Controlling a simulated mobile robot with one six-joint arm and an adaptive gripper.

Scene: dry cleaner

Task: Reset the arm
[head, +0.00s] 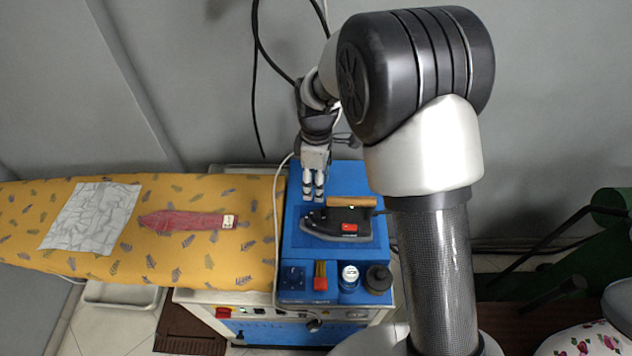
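My gripper (313,196) hangs fingers-down over the back left part of the blue top of the ironing station (332,173). It is beside the iron (338,226), near the left end of its wooden handle (351,202). Its fingers look close together, but their gap is too small to judge. I see nothing clearly held. My arm bends high at the right of the view and reaches down and left. The iron rests on the blue top, its pointed end to the left.
A yellow patterned ironing board (170,265) extends left, with a grey cloth (93,217) and a red cloth (185,220) on it. Small containers, including a dark one (378,279), stand along the station's front. Black cables (257,90) hang by the back wall.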

